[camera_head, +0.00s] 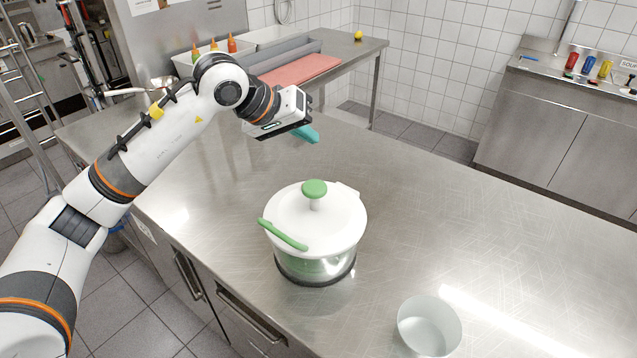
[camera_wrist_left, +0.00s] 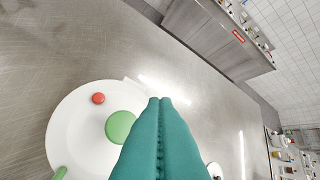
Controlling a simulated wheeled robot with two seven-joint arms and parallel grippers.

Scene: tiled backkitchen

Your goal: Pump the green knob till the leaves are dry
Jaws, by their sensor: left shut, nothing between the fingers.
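The salad spinner (camera_head: 300,237) stands upright on the steel counter, with a white lid and a clear lower bowl. Its green knob (camera_head: 314,188) stands raised on a short white stem at the middle of the lid. A green handle (camera_head: 283,234) lies along the lid's front left edge. My left gripper (camera_head: 313,136) has teal fingers, shut and empty, above the counter behind the spinner. In the left wrist view the shut fingers (camera_wrist_left: 157,110) appear beside the green knob (camera_wrist_left: 121,127) and partly cover the lid (camera_wrist_left: 75,130). The leaves cannot be made out. My right gripper is out of view.
A white bowl (camera_head: 429,326) stands at the counter's front right. A red cutting board (camera_head: 301,70) and a bin with sauce bottles (camera_head: 213,46) are at the back. A red button (camera_wrist_left: 98,98) shows on the lid.

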